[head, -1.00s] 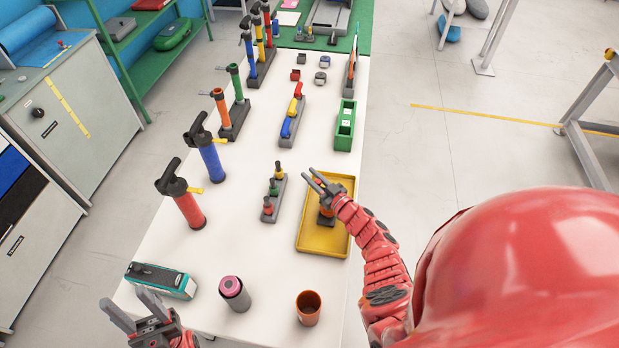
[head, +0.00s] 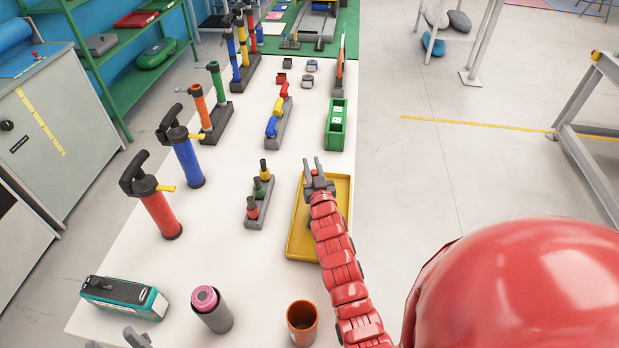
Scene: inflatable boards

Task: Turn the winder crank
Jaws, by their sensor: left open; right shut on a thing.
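My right gripper (head: 318,168) is over the yellow tray (head: 299,244), its fingers pointing to the far end of the table. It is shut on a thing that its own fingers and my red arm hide. Some dark grey shows at the gripper, but I cannot tell which part is the gripper. I cannot make out a winder or its crank in this view. My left gripper (head: 137,338) is open and empty at the bottom edge, mostly cut off, near the teal box.
The teal box (head: 125,297), a grey cylinder with a pink top (head: 211,309) and an orange cup (head: 301,322) stand at the near end. A red pump (head: 160,212) and a blue pump (head: 187,163) stand on the left. A green bin (head: 336,125) is beyond the tray.

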